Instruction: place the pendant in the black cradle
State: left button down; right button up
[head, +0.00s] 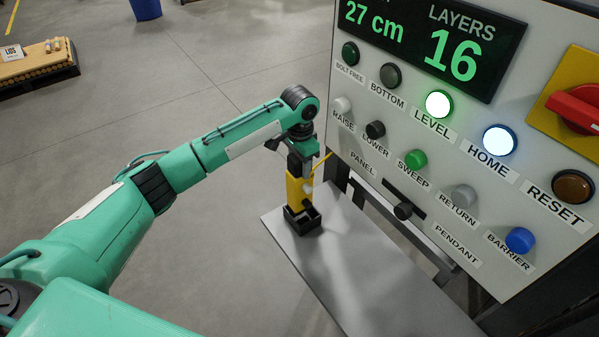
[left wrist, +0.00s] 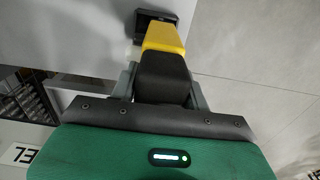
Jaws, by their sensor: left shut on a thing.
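The pendant (head: 295,189) is a yellow upright box with a dark top part. My left gripper (head: 297,160) is shut on its dark top part from above. The black cradle (head: 303,221) is a small open box on the grey shelf. The pendant's lower end is at the cradle's opening; I cannot tell how deep it sits. In the left wrist view the pendant (left wrist: 163,40) runs from between the fingers (left wrist: 163,80) toward the cradle (left wrist: 155,17), which it partly hides. My right gripper is not in view.
The grey shelf (head: 375,285) is otherwise bare. A control panel (head: 440,180) with buttons, a lit display and a red switch rises on the right, close to my left gripper. A blue bin (head: 146,8) stands far back.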

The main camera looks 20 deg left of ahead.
pick_arm(q)
notch_tip(320, 180, down, 5)
jog(key=shift+r+p, duration=0.2)
jog(key=shift+p, duration=0.45)
jog(key=shift+d+f, duration=0.1)
jog(key=shift+f, duration=0.25)
jog(key=c, duration=0.7)
grip_release()
jog(key=shift+r, duration=0.25)
notch_tip(320, 180, up, 11)
jog(key=b, duration=0.3)
jog(key=shift+r, duration=0.4)
